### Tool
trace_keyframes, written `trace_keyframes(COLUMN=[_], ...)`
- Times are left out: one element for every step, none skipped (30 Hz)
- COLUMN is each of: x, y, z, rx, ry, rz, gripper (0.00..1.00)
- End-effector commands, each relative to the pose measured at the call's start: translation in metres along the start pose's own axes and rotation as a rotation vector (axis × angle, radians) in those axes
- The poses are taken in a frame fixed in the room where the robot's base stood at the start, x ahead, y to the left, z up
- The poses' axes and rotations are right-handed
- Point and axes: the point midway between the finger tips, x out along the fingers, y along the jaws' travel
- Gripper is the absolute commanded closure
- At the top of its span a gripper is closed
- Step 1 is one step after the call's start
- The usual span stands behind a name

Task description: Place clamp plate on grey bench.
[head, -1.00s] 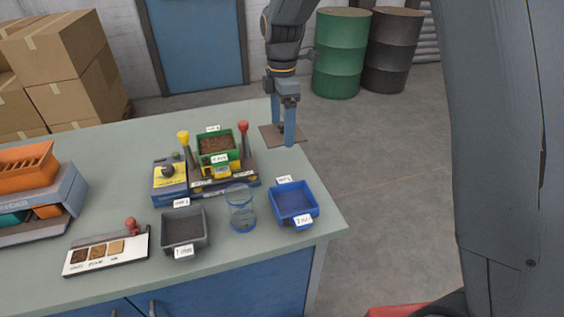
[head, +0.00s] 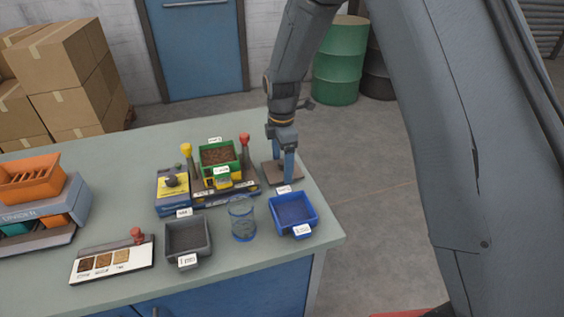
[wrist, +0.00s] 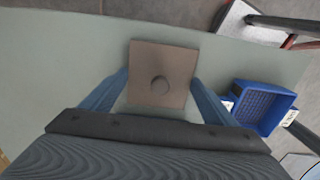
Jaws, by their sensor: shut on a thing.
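The clamp plate (wrist: 176,58) is a flat brown square with a round knob on its face. My gripper (wrist: 159,82) is shut on it, one blue finger along each side of the plate in the wrist view. In the head view my gripper (head: 285,182) points down at the right end of the grey bench (head: 225,275), and the plate (head: 268,171) shows partly behind the fingers. The plate is over the bench top near its right edge. I cannot tell whether it touches the surface.
A blue tray (head: 293,212) stands just in front of my gripper. A stand with a green bin (head: 219,157) and red and yellow knobs is close on the left. A clear beaker (head: 242,222) and a grey tray (head: 187,238) stand in front. Bare floor lies right of the bench.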

Motion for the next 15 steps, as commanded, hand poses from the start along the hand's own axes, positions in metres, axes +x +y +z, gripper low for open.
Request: trace_keyframes(x=[0.0005, 0.0013, 0.0026, 0.003, 0.0026, 0.0024, 0.0023, 0.0023, 0.0023, 0.0023, 0.0023, 0.0022, 0.0022, 0.0022, 0.0019], y=[0.0002, 0.0002, 0.0002, 0.0001, 0.0001, 0.0001, 0.0, 0.0, 0.0, 0.0, 0.0, 0.0, 0.0, 0.0, 0.0], z=[0.0, 0.0, 0.0, 0.0, 0.0, -0.0001, -0.0001, -0.0001, -0.0001, -0.0001, -0.0001, -0.0001, -0.0001, -0.0001, -0.0001], rx=[0.0, 0.0, 0.0, 0.0, 0.0, 0.0, 0.0, 0.0, 0.0, 0.0, 0.0, 0.0, 0.0, 0.0, 0.0], ry=[0.0, 0.0, 0.0, 0.0, 0.0, 0.0, 0.0, 0.0, 0.0, 0.0, 0.0, 0.0, 0.0, 0.0, 0.0], rz=[0.0, 0.0, 0.0, 0.0, 0.0, 0.0, 0.0, 0.0, 0.0, 0.0, 0.0, 0.0, 0.0, 0.0, 0.0], gripper=[0.53, 0.53, 0.53, 0.18, 0.12, 0.06, 0.01, 0.0, 0.0, 0.0, 0.0, 0.0, 0.0, 0.0, 0.0])
